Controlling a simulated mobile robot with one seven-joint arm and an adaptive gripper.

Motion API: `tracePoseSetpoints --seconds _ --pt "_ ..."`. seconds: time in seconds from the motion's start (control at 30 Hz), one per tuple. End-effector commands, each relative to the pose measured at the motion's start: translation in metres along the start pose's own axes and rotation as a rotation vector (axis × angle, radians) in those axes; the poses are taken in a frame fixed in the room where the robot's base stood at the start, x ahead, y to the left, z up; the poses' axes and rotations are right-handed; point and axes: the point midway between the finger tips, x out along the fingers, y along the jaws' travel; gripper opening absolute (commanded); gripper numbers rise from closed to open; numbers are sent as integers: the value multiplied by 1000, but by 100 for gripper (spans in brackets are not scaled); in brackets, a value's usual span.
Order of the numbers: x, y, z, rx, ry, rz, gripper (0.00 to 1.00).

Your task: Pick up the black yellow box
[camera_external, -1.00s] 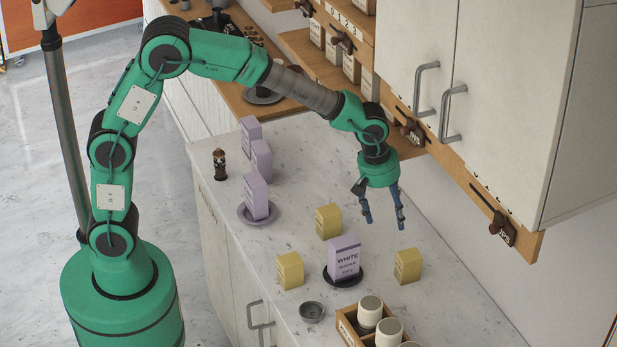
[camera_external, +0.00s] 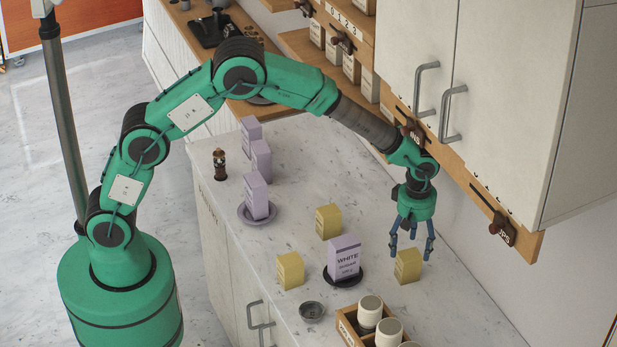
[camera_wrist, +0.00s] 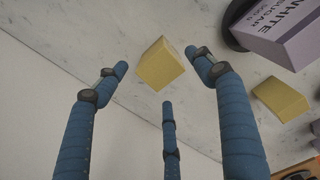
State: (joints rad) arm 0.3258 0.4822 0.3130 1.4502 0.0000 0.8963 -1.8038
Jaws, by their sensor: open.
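Three yellow boxes stand on the counter in the external view: one at the right (camera_external: 408,268), one at the back (camera_external: 328,221) and one at the front left (camera_external: 290,271). None looks black; small dark print is faint on their sides. My gripper (camera_external: 411,252) is open and empty, pointing down just above the right yellow box. In the wrist view a yellow box (camera_wrist: 158,66) shows beyond and between my spread blue fingers, apart from them. A second yellow box (camera_wrist: 280,98) lies to the right there.
A lilac white sugar box (camera_external: 344,262) on a dark dish stands left of the right yellow box; it also shows in the wrist view (camera_wrist: 285,38). A small grey bowl (camera_external: 312,312) and a wooden crate (camera_external: 347,328) with jars are in front. Cabinets (camera_external: 490,90) hang above, behind.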

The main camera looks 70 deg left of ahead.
Motion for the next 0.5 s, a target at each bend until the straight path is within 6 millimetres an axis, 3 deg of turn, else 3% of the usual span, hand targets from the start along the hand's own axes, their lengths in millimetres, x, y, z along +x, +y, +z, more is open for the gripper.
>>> tracePoseSetpoints --seconds 0.27,0.5 --pt "3 0 0 1 0 -1 69" --pt "22 -1 0 1 0 -1 69"
